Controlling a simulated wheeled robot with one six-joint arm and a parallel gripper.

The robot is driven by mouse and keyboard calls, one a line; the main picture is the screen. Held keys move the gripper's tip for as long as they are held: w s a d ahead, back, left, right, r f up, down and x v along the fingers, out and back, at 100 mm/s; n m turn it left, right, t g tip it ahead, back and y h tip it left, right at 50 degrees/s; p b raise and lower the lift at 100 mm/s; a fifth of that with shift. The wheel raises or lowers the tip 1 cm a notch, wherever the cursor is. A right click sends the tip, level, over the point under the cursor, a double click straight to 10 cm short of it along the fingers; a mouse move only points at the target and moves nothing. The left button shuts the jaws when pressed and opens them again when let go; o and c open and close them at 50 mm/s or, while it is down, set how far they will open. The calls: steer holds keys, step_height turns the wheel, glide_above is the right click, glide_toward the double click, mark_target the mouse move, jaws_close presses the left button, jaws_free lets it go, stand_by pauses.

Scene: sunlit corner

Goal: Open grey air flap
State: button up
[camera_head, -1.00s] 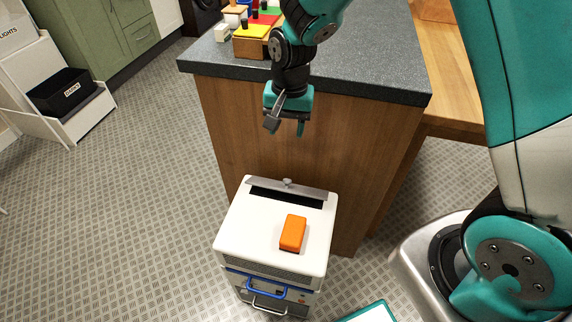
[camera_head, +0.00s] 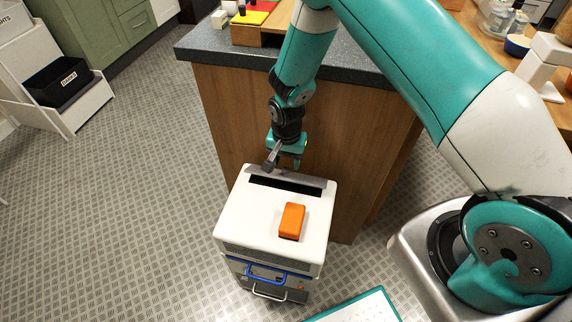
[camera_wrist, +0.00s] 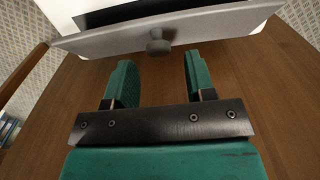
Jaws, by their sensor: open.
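The grey air flap (camera_head: 312,181) stands raised along the back edge of a dark slot (camera_head: 284,190) on top of a white box-shaped unit (camera_head: 254,216). In the wrist view the flap (camera_wrist: 205,28) is a grey plate with a round knob (camera_wrist: 158,42) at its middle. My gripper (camera_head: 287,164) is at the back edge of the unit, just behind the flap. In the wrist view its two teal fingers (camera_wrist: 157,75) are apart with nothing between them, and the knob is just beyond their tips. In the head view the gripper hides the knob.
An orange block (camera_head: 292,220) sits on the unit's top. A wooden counter (camera_head: 235,105) with a dark worktop stands close behind. The unit's front has a blue handle (camera_head: 266,273). Patterned floor is clear to the left.

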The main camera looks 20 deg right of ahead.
steer(key=shift+f, duration=1.15)
jaws_close()
steer(key=shift+w+d+r+g+y, duration=0.15)
steer(key=shift+w+d+g+y, duration=0.1)
steer(key=shift+w+g+y, duration=0.25)
steer(key=shift+s, duration=0.1)
jaws_free()
